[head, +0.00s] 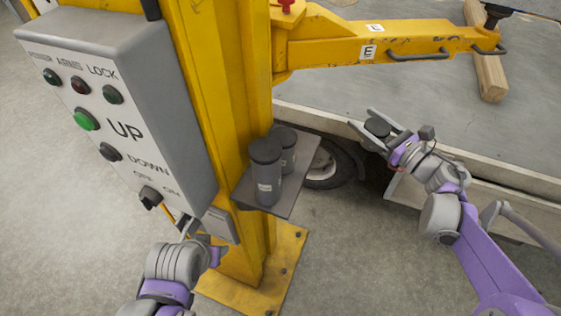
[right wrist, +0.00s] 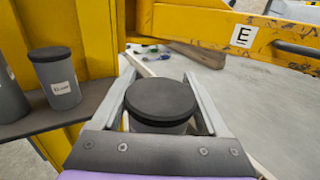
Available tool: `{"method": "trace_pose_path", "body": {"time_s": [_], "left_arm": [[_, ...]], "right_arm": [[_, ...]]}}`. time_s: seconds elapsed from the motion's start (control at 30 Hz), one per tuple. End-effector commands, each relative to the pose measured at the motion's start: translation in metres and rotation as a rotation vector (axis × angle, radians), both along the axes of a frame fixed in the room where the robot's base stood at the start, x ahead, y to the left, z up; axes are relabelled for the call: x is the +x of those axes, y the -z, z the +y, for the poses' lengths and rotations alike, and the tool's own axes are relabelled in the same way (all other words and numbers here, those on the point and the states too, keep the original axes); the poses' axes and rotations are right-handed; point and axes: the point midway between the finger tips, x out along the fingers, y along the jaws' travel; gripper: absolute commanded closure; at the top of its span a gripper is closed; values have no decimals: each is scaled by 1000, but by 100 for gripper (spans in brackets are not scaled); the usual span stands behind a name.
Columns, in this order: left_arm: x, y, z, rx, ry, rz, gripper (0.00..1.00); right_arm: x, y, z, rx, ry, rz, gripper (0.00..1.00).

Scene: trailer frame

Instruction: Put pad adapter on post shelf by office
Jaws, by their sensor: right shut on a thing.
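The pad adapter (head: 378,127) is a short grey cylinder with a black top. My right gripper (head: 366,120) is shut on it and holds it to the right of the post shelf, apart from it. In the right wrist view the adapter (right wrist: 161,103) stands between the two fingers, its lower part hidden. The post shelf (head: 292,192) is a small dark plate on the yellow post (head: 220,85). Two similar grey cylinders with black tops, a front one (head: 266,178) and a rear one (head: 289,150), stand on it. My left gripper (head: 190,228) is below the control box, its fingers mostly hidden.
The grey control box (head: 165,95) with buttons is on the post's left. A yellow lift arm (head: 340,45) labelled E and L reaches right over the trailer deck (head: 400,85). A wooden block (head: 487,75) lies on the deck. The shelf's right part is bare.

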Motion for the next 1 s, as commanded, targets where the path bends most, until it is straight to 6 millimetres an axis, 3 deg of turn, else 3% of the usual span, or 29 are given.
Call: {"method": "trace_pose_path", "body": {"time_s": [0.17,0.7,1.0], "left_arm": [[0,1,0,0,0,0,50],[5,-17,0,0,0,-9,50],[7,-23,0,0,0,-13,50]], "right_arm": [[-6,-14,10,-1,-51,9,100],[35,-16,139,1,-55,8,100],[53,-12,191,-1,-50,8,100]]}}
